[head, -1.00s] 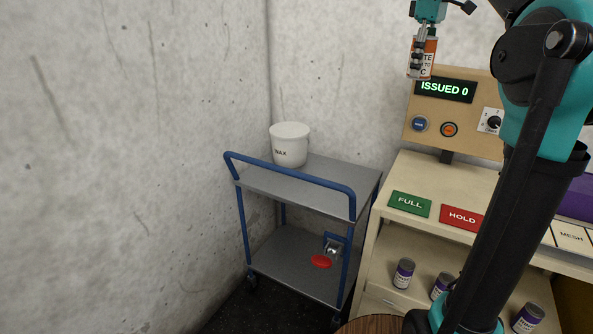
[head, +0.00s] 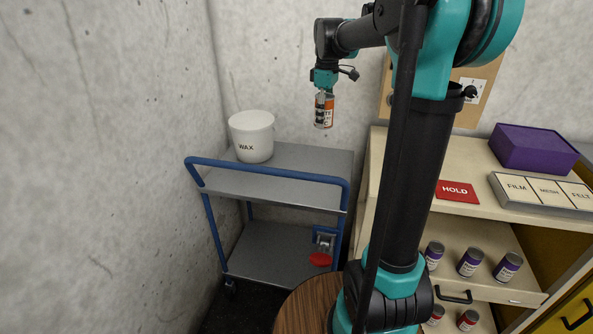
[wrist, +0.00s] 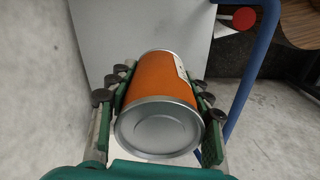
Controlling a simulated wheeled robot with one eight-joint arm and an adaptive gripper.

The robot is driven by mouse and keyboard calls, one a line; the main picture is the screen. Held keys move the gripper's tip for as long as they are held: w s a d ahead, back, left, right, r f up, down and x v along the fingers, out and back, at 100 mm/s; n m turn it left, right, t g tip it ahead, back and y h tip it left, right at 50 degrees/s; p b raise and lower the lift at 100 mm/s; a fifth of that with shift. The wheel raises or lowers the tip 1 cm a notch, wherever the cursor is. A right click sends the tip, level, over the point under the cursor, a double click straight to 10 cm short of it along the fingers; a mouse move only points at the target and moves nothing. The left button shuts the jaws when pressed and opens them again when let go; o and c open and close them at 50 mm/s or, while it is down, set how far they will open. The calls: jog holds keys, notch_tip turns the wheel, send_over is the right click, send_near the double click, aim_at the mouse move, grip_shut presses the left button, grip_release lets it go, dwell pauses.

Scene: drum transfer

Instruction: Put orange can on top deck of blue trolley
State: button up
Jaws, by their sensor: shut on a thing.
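The orange can (head: 324,112) has a white label and metal ends. My gripper (head: 324,92) is shut on it and holds it up in the air, upright in the head view. In the wrist view the can (wrist: 166,84) sits between the two fingers of my gripper (wrist: 158,98), with the trolley's grey deck behind it. The blue trolley (head: 270,170) has a blue handle rail and two grey decks. In the head view the can appears above the right part of its top deck (head: 310,160), clear of it.
A white WAX tub (head: 252,136) stands at the back left of the top deck. A red part (head: 320,259) shows low on the trolley. To the right is a bench with a HOLD plate (head: 457,191), a purple box (head: 533,147) and several cans below. Concrete walls stand behind and left.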

send_near(322, 173)
jog(key=s+f, duration=0.1)
jog(key=f, duration=0.1)
jog(key=s+f, duration=0.2)
jog(key=s+a+f, duration=0.1)
jog(key=f, duration=0.1)
jog(key=shift+s+f, duration=0.15)
jog(key=shift+s, duration=0.15)
jog(key=shift+f, duration=0.1)
jog(key=o, duration=1.6)
notch_tip(322, 173, up, 12)
jog(key=shift+r, duration=0.15)
jog(key=shift+s, duration=0.1)
